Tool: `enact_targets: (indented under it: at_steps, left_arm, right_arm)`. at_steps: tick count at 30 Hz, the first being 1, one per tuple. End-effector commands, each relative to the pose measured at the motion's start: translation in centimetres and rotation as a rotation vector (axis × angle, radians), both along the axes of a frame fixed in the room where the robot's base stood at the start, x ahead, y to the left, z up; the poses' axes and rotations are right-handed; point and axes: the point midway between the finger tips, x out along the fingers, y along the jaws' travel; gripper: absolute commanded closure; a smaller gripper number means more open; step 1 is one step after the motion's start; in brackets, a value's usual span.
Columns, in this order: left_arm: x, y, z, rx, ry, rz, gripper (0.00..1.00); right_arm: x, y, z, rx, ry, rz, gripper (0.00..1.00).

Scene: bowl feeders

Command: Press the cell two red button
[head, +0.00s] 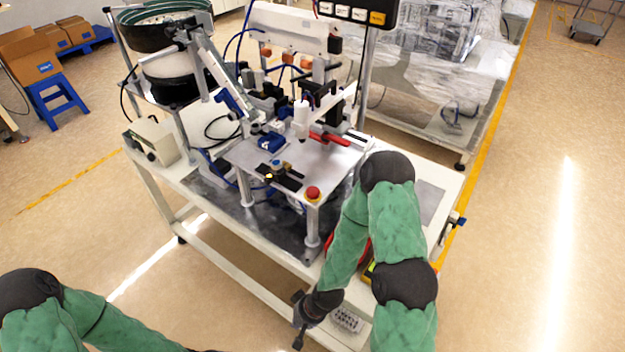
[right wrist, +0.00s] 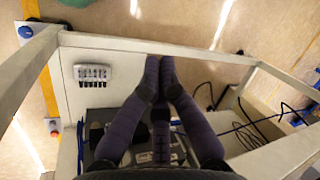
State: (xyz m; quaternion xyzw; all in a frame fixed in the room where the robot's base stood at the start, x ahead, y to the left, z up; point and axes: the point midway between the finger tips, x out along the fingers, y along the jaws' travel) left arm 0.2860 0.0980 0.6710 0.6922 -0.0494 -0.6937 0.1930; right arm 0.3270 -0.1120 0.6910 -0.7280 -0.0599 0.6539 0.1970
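A red round button (head: 313,193) sits on a yellow base at the front corner of the raised metal plate (head: 235,155) of the near cell. Whether this is cell two is not marked legibly. My right gripper (head: 298,322) is low at the front edge of the bench, below and in front of the button, well apart from it. In the right wrist view its two dark fingers (right wrist: 160,66) meet at the tips with nothing between them. The button cannot be made out in the right wrist view. My left arm enters at lower left; its gripper is out of frame.
A small grey slotted block (head: 347,320) lies beside my right gripper; it also shows in the right wrist view (right wrist: 93,74). A red item (head: 333,246) is partly hidden by my right arm. A bowl feeder (head: 165,45) stands back left. Open floor lies right.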

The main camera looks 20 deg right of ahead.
Motion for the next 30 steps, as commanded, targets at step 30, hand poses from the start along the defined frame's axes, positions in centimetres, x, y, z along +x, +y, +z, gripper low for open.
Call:
enact_targets:
  at_steps: [30]
  left_arm:
    - [0.0, 0.0, 25.8, 0.0, -0.001, 0.0, 0.6]
  right_arm:
    - [15.9, -11.5, 42.7, -0.093, -0.572, 0.016, 1.0]
